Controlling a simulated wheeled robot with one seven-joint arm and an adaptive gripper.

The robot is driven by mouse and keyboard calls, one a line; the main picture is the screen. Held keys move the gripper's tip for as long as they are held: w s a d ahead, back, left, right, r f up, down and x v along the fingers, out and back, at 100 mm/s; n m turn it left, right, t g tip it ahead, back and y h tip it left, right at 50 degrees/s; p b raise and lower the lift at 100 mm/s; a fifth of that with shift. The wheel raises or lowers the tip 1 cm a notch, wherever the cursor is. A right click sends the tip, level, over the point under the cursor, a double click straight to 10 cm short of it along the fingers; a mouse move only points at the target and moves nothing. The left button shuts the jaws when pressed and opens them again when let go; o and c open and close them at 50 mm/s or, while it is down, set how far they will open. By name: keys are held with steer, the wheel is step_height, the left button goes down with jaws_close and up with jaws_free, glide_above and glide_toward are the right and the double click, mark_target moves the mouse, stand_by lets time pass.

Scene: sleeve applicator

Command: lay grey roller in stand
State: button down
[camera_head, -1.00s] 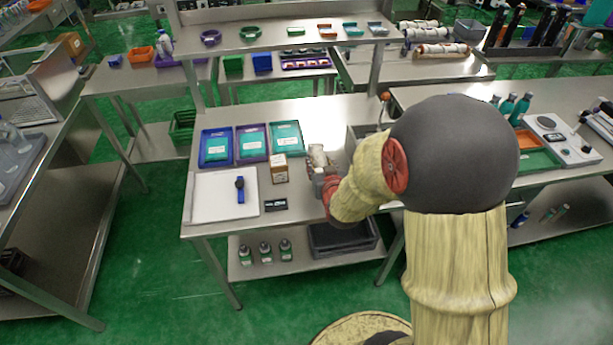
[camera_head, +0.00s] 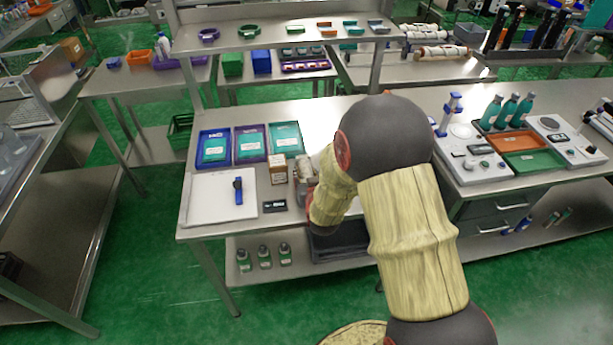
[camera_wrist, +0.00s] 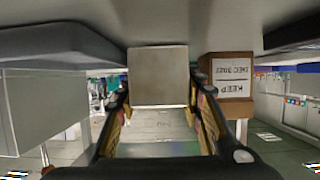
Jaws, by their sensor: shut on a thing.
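My gripper (camera_wrist: 158,112) is shut on a pale grey piece (camera_wrist: 158,76), which I take to be the grey roller. In the wrist view it shows as a plain, nearly square face between the two fingers. In the head view my gripper (camera_head: 304,178) is low over the near table, just right of a small brown box (camera_head: 278,170). Only a pale bit of the held piece shows there, and my arm hides much around it. Whether it touches the table I cannot tell. I cannot pick out the stand with certainty.
The labelled box (camera_wrist: 231,82) is close beside the fingers in the wrist view. A white board (camera_head: 212,205) with a blue item (camera_head: 238,191) lies left, and a small black item (camera_head: 274,206) in front. Several trays (camera_head: 250,144) stand behind. White rollers (camera_head: 440,51) lie on a back table.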

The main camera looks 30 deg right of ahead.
steer(key=c, duration=1.2)
jaws_free()
steer(key=shift+f, duration=0.15)
